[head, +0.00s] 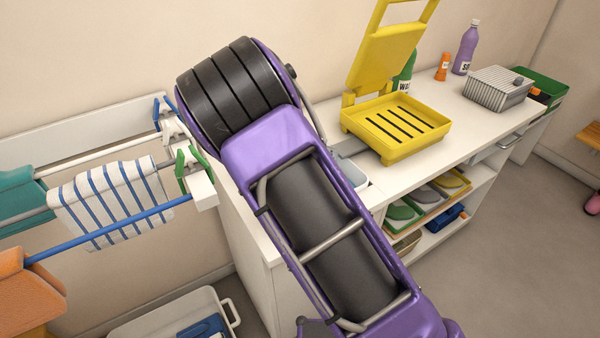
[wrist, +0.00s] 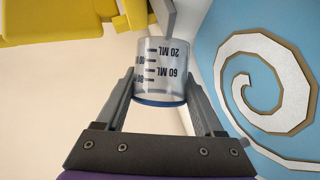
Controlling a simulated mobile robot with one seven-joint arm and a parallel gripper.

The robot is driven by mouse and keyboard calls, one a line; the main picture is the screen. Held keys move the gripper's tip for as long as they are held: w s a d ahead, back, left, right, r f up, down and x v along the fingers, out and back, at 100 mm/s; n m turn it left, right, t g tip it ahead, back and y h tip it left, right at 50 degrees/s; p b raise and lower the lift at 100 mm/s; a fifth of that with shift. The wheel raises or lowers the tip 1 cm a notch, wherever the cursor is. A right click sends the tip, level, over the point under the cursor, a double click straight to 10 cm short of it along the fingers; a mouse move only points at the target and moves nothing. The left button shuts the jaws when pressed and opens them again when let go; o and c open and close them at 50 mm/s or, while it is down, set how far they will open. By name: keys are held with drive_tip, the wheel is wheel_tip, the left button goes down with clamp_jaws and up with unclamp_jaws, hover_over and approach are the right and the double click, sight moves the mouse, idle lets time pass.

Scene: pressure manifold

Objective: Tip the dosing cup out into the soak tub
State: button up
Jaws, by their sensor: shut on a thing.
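The dosing cup (wrist: 160,72) is a clear cup with dark ML markings and a blue band at the end nearest my gripper. It shows in the wrist view, where its lettering is upside down. My gripper (wrist: 160,95) is shut on the cup, with one finger on each side. In the head view my purple arm hides both gripper and cup. I cannot tell the cup's tilt in the room or see its contents. A pale tub (head: 352,174) shows partly behind my arm on the counter; I cannot tell if it is the soak tub.
A yellow slotted press (head: 395,128) with its lid raised stands on the white counter (head: 452,112). Bottles and a striped box (head: 497,90) are farther back. A drying rack with a striped towel (head: 112,200) is left. A white bin (head: 150,322) stands low in front.

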drive_tip(key=f+m+y+b, duration=0.1)
drive_tip(key=m+b, duration=0.2)
drive_tip(key=shift+d+f+g+y, duration=0.35)
drive_tip(key=shift+d+g+y, duration=0.05)
drive_tip(key=shift+w+d+f+m+y+b, duration=0.1)
drive_tip(key=shift+d+f+m+y+b, duration=0.35)
drive_tip(key=shift+b, duration=0.8)
drive_tip(key=shift+r+m, duration=0.35)
drive_tip(key=shift+r, duration=0.25)
drive_tip(key=shift+w+d+r+m+g+y, duration=0.15)
drive_tip(key=shift+d+r+m+g+y, duration=0.2)
drive_tip(key=shift+d, duration=0.2)
drive_tip(key=shift+w+d+r+m+y+p, duration=0.15)
drive_tip(key=shift+d+r+m, duration=0.2)
drive_tip(key=shift+r, duration=0.25)
drive_tip(key=shift+d+r+m+y+p, duration=0.2)
drive_tip(key=shift+d+r, duration=0.2)
drive_tip(key=shift+r, duration=0.2)
drive_tip(key=shift+d+r+m+y, duration=0.55)
drive_tip(key=shift+d+m, duration=0.15)
drive_tip(key=shift+d, duration=0.1)
wheel_tip(320, 180, up, 6)
drive_tip(key=f+m+y+p, duration=0.1)
drive_tip(key=p, duration=0.4)
hover_over(335, 150)
drive_tip(key=d, duration=0.3)
drive_tip(key=shift+w+r, duration=0.15)
drive_tip(key=shift+w, duration=0.2)
